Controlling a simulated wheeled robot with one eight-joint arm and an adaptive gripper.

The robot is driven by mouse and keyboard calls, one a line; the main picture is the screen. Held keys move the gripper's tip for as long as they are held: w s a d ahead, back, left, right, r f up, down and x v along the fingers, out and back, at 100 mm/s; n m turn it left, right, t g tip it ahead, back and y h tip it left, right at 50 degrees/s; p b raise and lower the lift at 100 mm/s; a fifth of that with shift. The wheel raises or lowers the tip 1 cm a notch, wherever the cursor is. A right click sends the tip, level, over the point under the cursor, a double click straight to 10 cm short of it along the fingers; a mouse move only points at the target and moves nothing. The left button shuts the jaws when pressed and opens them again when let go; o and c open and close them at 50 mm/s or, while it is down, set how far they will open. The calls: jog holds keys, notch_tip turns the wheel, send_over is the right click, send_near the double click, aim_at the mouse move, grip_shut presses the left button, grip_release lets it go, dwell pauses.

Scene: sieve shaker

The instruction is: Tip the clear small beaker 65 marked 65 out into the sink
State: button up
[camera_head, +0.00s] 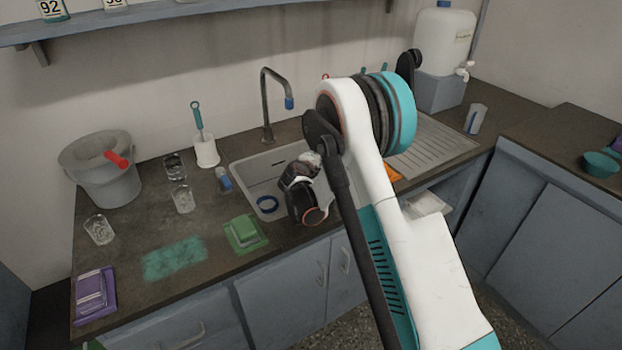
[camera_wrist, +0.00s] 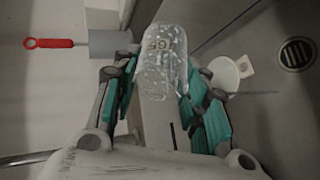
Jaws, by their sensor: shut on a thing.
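My gripper (camera_wrist: 163,78) is shut on a clear small beaker (camera_wrist: 162,55). Its teal-lined fingers press the beaker from both sides in the wrist view. The beaker carries a label that reads 65. I cannot tell how far the beaker is tilted or whether it holds anything. The sink (camera_head: 258,184) is the pale basin below the tap in the head view, with my wrist over its right part. A slotted drain (camera_wrist: 297,53) shows at the right of the wrist view. In the head view my arm hides the gripper's fingers and most of the held beaker.
A tap (camera_head: 266,105) stands behind the sink. Several clear glasses, including one (camera_head: 183,199), stand left of it. A ribbed drainer (camera_head: 432,145) lies right.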

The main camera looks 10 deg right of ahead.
dwell(0.5)
jog(key=shift+s+a+r+n+t+h, duration=0.1)
jog(key=shift+s+a+n+t+h, duration=0.3)
jog(key=shift+a+t+h, duration=0.3)
dwell(0.6)
jog(key=shift+s+a+r+t+h, duration=0.15)
jog(key=shift+r+t+h, duration=0.25)
jog(key=shift+r+t, duration=0.3)
dwell(0.6)
jog(key=shift+w+d+f+m+g+y, duration=0.15)
jog(key=shift+w+d+f+g+y, duration=0.1)
jog(key=shift+d+f+g+y, duration=0.25)
jog(key=shift+w+d+f+m+g+y, duration=0.15)
jog(key=shift+w+d+f+g+y, duration=0.15)
jog(key=shift+g, duration=0.4)
jog(key=shift+y, duration=0.3)
